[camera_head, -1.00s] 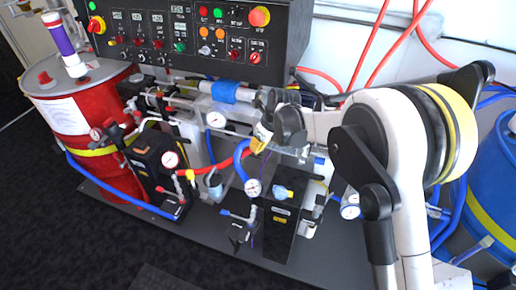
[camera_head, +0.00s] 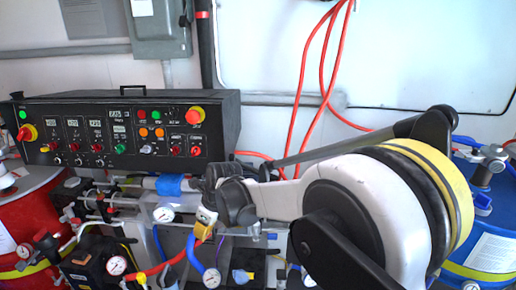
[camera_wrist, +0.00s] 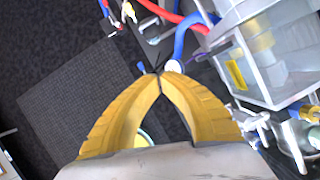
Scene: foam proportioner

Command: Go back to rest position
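My gripper (camera_wrist: 163,76) shows large in the wrist view, its two yellow fingers meeting at the tips with nothing seen between them. In the head view my gripper (camera_head: 204,222) is small, with yellow fingers pointing down in front of the pump equipment. It hangs below the control panel (camera_head: 130,130) and near a red hose and a blue hose. I cannot tell from the head view whether it touches anything.
A red drum (camera_head: 30,215) stands at the left and a blue drum (camera_head: 490,240) at the right. Pressure gauges (camera_head: 212,278) and hoses crowd the middle. In the wrist view a clear box (camera_wrist: 268,50) is at the right, and dark floor (camera_wrist: 50,60) is open at the left.

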